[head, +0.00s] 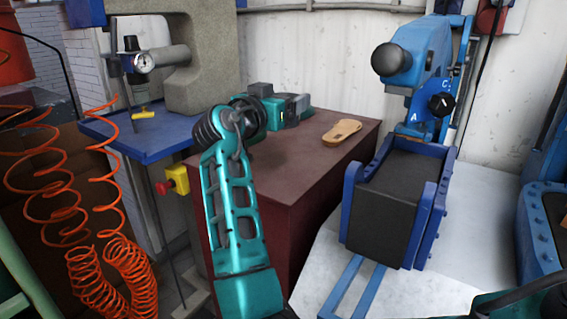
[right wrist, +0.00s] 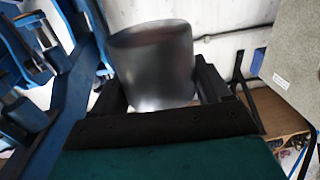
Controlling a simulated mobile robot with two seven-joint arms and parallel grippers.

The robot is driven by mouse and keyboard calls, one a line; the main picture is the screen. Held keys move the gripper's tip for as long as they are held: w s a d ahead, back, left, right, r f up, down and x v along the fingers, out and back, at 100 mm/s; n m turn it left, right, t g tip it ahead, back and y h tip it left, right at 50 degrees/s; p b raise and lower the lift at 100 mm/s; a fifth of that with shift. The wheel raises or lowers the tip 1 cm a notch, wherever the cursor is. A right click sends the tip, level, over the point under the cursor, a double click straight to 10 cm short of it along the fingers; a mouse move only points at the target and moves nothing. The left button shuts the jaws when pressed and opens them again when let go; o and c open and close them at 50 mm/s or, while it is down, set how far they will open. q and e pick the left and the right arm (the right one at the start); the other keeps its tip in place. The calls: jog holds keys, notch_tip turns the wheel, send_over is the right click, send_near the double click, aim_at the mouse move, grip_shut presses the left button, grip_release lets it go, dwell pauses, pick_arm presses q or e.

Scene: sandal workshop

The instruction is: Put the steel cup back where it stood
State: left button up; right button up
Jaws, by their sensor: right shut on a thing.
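The steel cup (right wrist: 152,58) is a plain, shiny grey cylinder in the right wrist view. My right gripper (right wrist: 158,92) is shut on it, with one dark finger on each side. Its lower part is hidden behind the gripper's dark front edge. I cannot make out the cup there.
A tan sole (head: 342,131) lies on the bench, right of my gripper. A blue machine (head: 418,62) stands to the right, a grey press (head: 208,60) on a blue table (head: 120,143) to the left. Orange coiled hoses (head: 105,275) hang at the left. The bench top's front right is bare.

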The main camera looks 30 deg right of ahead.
notch_tip(320, 180, down, 12)
jog(key=b, duration=0.2)
jog(key=shift+f+b, duration=0.1)
jog(key=shift+b, duration=0.25)
jog(key=o, duration=1)
